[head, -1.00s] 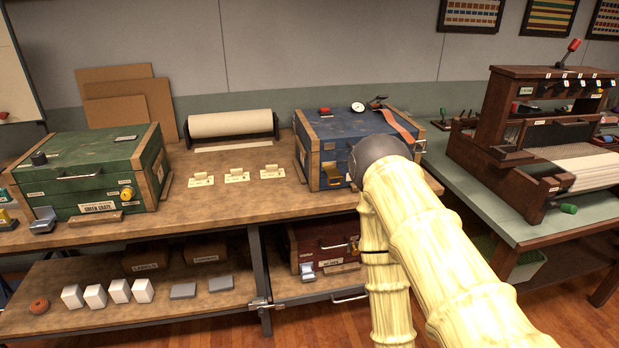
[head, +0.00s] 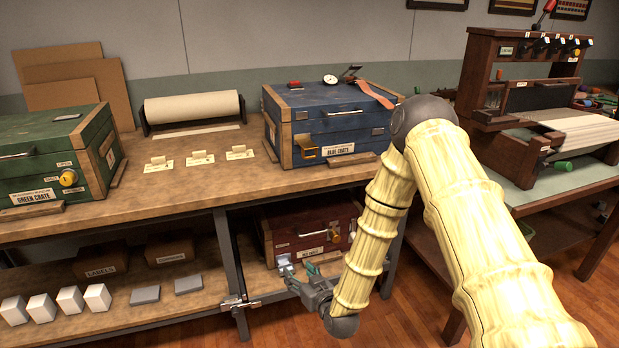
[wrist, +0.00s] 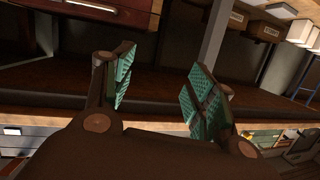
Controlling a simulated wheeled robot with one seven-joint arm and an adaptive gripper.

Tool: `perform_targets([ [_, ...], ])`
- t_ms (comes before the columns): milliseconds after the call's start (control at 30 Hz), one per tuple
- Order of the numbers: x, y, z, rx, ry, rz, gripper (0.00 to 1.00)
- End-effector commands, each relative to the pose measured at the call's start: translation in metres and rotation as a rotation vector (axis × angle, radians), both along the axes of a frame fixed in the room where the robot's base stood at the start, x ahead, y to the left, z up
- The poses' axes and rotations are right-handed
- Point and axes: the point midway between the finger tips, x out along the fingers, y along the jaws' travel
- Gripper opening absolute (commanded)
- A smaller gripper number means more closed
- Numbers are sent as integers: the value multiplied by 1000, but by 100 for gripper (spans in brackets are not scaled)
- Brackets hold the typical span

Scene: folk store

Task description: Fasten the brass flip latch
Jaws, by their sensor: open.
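A brass-coloured flip latch (head: 306,150) sits at the lower left of the front of the blue crate (head: 345,120) on the bench top. Its plate appears to stick out from the front, but I cannot tell whether it is fastened. The red crate's front and handle (wrist: 92,5) show there at top left. The brass latch is not in the wrist view.
The bench top (head: 200,182) lies above my gripper, with a metal leg (head: 230,262) to its left. The green crate (head: 45,165) stands at left, and the loom (head: 520,110) at right. Cartons and white blocks (head: 70,299) occupy the lower shelf.

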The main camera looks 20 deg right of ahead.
Motion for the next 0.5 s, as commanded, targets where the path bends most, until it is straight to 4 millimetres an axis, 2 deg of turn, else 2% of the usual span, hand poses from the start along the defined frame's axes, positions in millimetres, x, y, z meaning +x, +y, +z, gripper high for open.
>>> perform_targets([
  [33,25,-6,7,8,-105,-13,57],
  [100,53,-14,34,16,-249,-30,57],
  [200,85,-30,75,24,-450,-62,57],
  [333,109,-52,127,33,-690,-109,57],
  [500,119,-77,178,39,-914,-163,57],
])
